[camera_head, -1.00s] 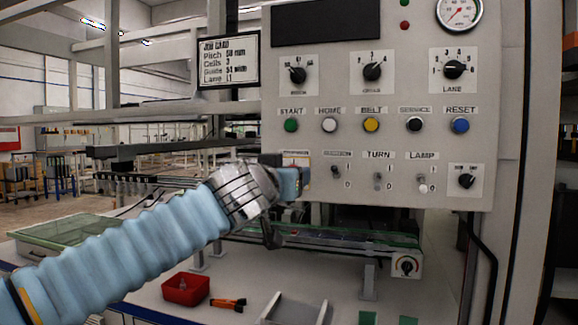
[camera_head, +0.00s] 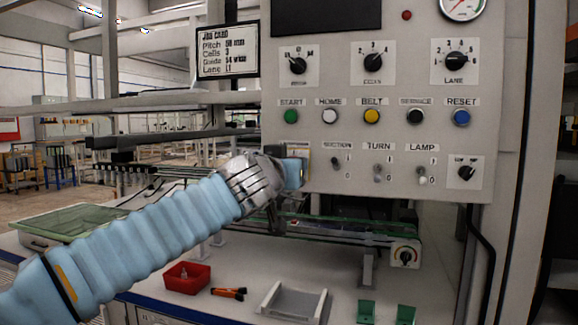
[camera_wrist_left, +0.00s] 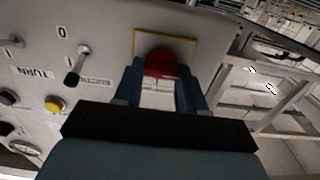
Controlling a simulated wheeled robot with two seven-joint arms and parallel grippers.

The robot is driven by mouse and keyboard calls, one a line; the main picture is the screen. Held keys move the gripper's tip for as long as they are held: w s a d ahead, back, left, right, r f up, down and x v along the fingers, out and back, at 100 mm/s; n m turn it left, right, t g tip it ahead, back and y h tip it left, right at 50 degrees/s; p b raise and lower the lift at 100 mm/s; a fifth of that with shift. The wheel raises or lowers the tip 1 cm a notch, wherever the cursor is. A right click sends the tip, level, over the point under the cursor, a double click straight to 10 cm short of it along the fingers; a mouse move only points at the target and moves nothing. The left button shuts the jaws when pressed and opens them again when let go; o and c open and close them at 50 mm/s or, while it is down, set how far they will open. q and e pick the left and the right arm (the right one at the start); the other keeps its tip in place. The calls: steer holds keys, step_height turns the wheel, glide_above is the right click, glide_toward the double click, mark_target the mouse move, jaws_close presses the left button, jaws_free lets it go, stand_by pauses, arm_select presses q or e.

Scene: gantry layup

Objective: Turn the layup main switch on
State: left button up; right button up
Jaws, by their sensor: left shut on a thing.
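The main switch is a red knob (camera_wrist_left: 160,64) on a yellow-bordered plate (camera_wrist_left: 190,42) at the panel's edge in the left wrist view. My left gripper (camera_wrist_left: 160,82) is shut on the knob, one blue finger on each side. In the head view, my left gripper (camera_head: 298,172) is at the lower left corner of the grey control panel (camera_head: 400,141). It hides the knob there, and only part of the plate (camera_head: 299,148) shows. I cannot tell the knob's angle or which position it marks. My right gripper is in neither view.
The suction toggle (camera_head: 336,162) is close to the right of my left gripper, with turn (camera_head: 378,168) and lamp (camera_head: 422,172) toggles beyond. Buttons and selector knobs are above. Below are a conveyor (camera_head: 340,232), a red bin (camera_head: 187,278) and a grey tray (camera_head: 294,301).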

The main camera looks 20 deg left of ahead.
arm_select(q)
steer(key=shift+d+f+m, duration=0.15)
steer(key=shift+m, duration=4.35)
steer(key=shift+d+f+m, duration=0.1)
steer(key=shift+m, duration=4.4)
steer(key=o, duration=1.1)
steer(key=shift+c, duration=0.2)
